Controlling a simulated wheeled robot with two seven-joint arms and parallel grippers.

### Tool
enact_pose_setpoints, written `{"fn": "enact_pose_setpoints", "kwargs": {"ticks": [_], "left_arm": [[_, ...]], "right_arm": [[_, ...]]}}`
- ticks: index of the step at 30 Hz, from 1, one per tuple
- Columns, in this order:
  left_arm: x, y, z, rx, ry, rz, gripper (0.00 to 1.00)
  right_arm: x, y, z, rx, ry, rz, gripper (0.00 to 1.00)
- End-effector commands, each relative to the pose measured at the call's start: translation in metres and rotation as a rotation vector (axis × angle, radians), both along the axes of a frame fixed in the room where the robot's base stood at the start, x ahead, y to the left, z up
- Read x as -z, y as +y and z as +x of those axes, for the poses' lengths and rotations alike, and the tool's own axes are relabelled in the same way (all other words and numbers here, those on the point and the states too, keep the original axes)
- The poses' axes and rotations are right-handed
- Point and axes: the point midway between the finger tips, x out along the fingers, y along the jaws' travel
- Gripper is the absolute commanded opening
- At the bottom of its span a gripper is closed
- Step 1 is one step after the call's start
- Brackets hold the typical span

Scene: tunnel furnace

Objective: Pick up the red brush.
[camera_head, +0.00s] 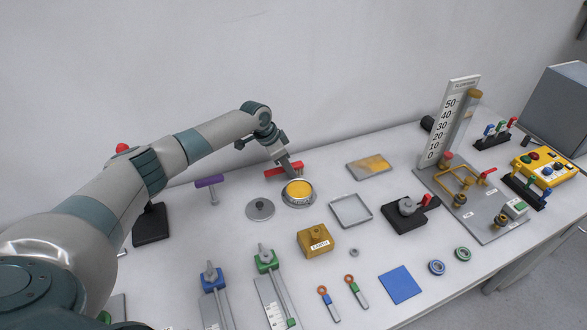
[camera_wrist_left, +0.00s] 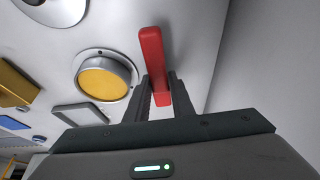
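The red brush (camera_head: 274,172) lies near the back of the table, just behind the round pot with yellow contents (camera_head: 299,192). My left gripper (camera_head: 290,168) reaches down onto it from above. In the left wrist view the red brush (camera_wrist_left: 151,50) runs between the two fingers of my left gripper (camera_wrist_left: 161,78), with one finger close on each side. The fingers partly hide it. Whether they press on it or leave a small gap, I cannot tell. No lift off the table is visible. My right gripper is not in view.
A grey lid (camera_head: 260,209) and a purple-handled tool (camera_head: 209,182) are left of the pot. A yellow-stained tray (camera_head: 369,167) and an empty frame tray (camera_head: 350,210) are to the right. A brass block (camera_head: 315,240) stands in front. The wall is close behind.

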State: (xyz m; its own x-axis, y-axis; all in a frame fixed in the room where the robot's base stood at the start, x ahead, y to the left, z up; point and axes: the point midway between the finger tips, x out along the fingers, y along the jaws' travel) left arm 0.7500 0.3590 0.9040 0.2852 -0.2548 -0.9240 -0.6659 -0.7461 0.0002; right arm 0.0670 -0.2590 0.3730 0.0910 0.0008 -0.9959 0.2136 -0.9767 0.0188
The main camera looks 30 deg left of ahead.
Motion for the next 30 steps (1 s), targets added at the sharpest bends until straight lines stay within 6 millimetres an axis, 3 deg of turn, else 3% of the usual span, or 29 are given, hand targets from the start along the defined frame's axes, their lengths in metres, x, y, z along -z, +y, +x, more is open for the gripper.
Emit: {"fn": "enact_pose_setpoints", "kwargs": {"ticks": [14,22,30], "left_arm": [[-0.006,0.000,0.001,0.001,-0.001,0.000,0.00],[-0.040,0.000,0.001,0.001,-0.005,0.000,0.00],[-0.070,-0.054,0.010,0.006,-0.005,-0.002,0.00]], "right_arm": [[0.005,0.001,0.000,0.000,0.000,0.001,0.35],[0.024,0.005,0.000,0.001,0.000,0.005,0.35],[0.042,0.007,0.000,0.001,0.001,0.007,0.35]]}}
